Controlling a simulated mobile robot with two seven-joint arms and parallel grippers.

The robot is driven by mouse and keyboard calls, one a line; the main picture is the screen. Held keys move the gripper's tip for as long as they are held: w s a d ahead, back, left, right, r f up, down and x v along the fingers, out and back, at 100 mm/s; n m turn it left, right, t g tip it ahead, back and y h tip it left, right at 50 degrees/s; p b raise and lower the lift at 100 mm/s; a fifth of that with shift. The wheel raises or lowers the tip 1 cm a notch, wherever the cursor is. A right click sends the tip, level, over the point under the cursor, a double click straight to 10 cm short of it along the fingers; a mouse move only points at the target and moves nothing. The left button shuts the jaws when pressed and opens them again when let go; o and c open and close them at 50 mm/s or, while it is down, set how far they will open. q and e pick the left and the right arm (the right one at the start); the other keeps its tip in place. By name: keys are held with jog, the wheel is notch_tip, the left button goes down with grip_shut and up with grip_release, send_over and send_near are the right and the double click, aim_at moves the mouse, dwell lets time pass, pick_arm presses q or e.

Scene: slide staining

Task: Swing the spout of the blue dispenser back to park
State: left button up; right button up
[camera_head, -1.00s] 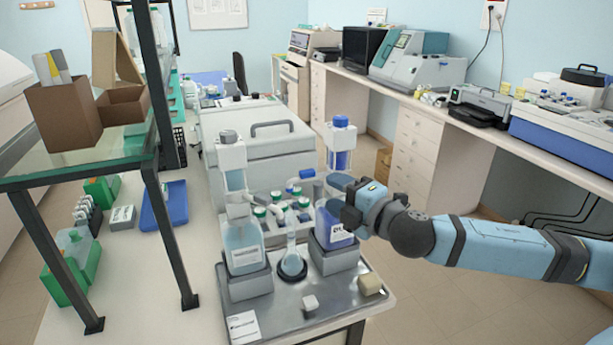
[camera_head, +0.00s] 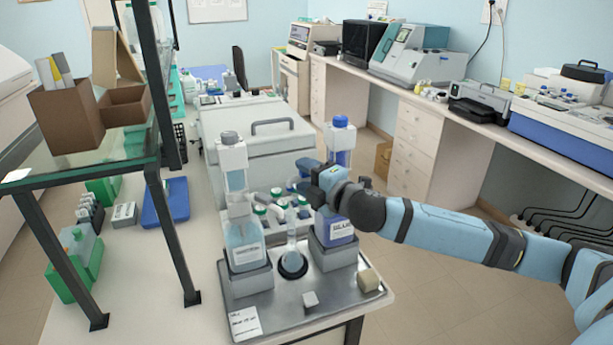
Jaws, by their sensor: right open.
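The blue dispenser (camera_head: 339,148) has a blue cap and a clear column with blue liquid. It stands on a labelled bottle (camera_head: 341,232) on a grey block, at the right of the metal tray (camera_head: 335,294). My right gripper (camera_head: 305,175) is open in front of the dispenser's middle, its fingers pointing left at about spout height. It hides the spout and the top of the bottle, so I cannot tell the spout's angle or whether the fingers touch it. My left gripper is not in view.
A second dispenser (camera_head: 232,165) with a grey cap stands on a bottle at the left of the tray. A flask (camera_head: 292,250) stands between them. Several green-capped bottles (camera_head: 262,211) stand behind.

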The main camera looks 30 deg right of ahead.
grip_shut()
